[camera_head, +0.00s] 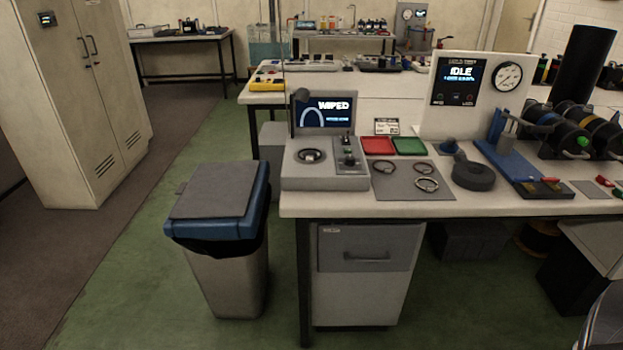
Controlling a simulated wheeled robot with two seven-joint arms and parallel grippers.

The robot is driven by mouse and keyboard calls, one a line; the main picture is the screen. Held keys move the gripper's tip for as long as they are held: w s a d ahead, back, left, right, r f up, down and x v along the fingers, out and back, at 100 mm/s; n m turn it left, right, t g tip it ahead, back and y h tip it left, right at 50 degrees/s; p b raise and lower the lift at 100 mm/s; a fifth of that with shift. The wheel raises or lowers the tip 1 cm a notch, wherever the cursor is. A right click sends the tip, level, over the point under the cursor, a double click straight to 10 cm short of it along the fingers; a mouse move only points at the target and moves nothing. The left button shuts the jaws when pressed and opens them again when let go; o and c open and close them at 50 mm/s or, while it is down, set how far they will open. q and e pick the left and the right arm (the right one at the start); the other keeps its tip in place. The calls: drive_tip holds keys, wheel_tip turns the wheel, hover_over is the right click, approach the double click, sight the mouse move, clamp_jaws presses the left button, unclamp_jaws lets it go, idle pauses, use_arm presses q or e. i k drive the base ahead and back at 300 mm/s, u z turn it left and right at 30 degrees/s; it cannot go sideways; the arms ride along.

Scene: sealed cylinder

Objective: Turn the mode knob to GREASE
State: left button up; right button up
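A grey machine (325,178) stands at the left end of the near workbench. Its upright screen (324,111) reads "WIPED" beside a pale arc, with smaller text too blurred to read. A dark ring-shaped part (311,156) sits on the left of its top. A raised control strip (350,170) on the right of its top carries small dark controls (349,159) and a small green spot. I cannot tell which control is the mode knob or where it points; no GREASE label is readable. Neither of my grippers is in view.
Right of the machine are a grey mat (404,193) with several rings, a red tray (378,145), a green tray (411,146) and a dark round part (473,174). A panel (460,80) reads "IDLE". A blue-rimmed bin (225,270) stands left of the bench.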

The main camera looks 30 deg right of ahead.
sight(349, 160)
drive_tip(key=z, duration=0.55)
drive_tip(key=i, duration=0.45)
drive_tip(key=z, duration=0.15)
